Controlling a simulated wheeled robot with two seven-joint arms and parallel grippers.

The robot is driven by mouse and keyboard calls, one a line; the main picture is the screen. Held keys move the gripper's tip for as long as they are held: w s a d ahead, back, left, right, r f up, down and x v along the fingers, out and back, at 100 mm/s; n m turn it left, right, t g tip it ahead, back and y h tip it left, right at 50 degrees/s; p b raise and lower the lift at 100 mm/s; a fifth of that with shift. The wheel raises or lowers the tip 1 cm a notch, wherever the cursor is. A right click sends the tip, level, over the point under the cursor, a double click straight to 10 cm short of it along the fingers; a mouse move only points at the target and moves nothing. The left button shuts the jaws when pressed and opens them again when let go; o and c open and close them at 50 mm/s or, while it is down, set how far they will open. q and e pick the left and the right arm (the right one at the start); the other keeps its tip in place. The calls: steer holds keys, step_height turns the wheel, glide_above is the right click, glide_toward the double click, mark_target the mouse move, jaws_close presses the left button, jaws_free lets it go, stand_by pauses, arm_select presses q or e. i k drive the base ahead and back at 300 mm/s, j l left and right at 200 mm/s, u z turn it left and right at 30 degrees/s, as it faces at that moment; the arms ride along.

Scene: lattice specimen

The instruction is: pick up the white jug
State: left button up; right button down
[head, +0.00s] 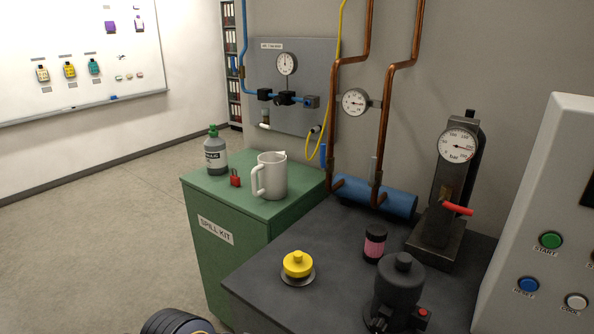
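The white jug (272,176) stands upright on the green cabinet (222,268) labelled "SPILL KIT". Its handle is on its left side and its spout points up to the right. Nothing is holding it. Neither of my grippers shows in the head view.
A grey bottle with a green cap (215,155) and a small red padlock (235,178) stand left of the jug. Copper pipes (385,130) and a blue cylinder (375,197) are to the right. A dark bench (330,280) in front holds a yellow-topped piece (297,265) and a black device (400,285).

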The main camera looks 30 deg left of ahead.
mark_target(271, 168)
steer(key=u, duration=1.3)
steer(key=i+j, duration=0.1)
steer(key=j, duration=0.35)
steer(key=i+j+z, duration=0.15)
steer(key=j, duration=0.8)
steer(key=i+j+z, duration=0.15)
steer(key=j, duration=0.3)
steer(key=i+j+z, duration=0.15)
steer(key=i+j, duration=0.15)
steer(key=i+j+z, duration=0.1)
steer(key=i+j, duration=0.2)
steer(key=j, duration=0.2)
steer(key=i+j+z, duration=0.15)
steer(key=i+j, duration=0.15)
steer(key=j, duration=0.15)
